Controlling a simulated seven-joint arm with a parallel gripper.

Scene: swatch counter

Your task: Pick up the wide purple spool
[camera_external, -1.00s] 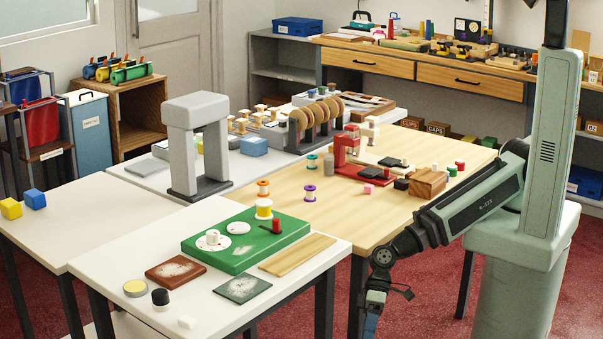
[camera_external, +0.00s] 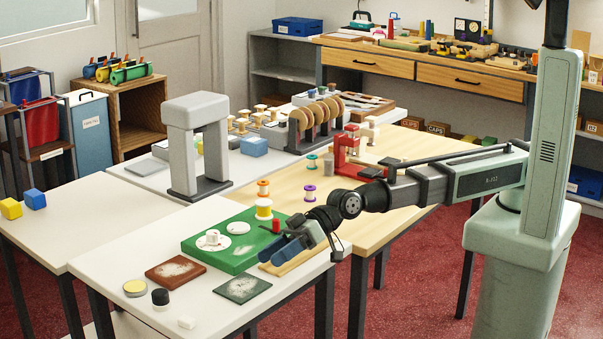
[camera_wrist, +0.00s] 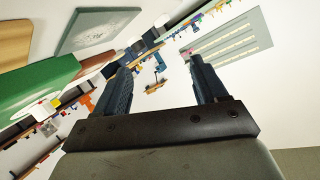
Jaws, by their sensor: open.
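The purple spool (camera_external: 309,193) stands upright on the pale wooden table, with white flanges and a purple middle. A teal spool (camera_external: 312,161) stands behind it and an orange spool (camera_external: 263,187) to its left. A yellow spool (camera_external: 264,208) stands at the back of the green board (camera_external: 222,260). My gripper (camera_external: 270,256), with dark blue fingers, is open and empty over the board's right end. In the picture it is below and left of the purple spool, apart from it. In the wrist view the open fingers (camera_wrist: 160,64) show, and I cannot make out the purple spool.
A red press (camera_external: 348,150) stands right of and behind the spools. A grey arch (camera_external: 197,115) stands at the left. A wooden strip (camera_external: 300,260) lies beside the green board. The pale table is bare around the purple spool. The wrist view is strongly tilted.

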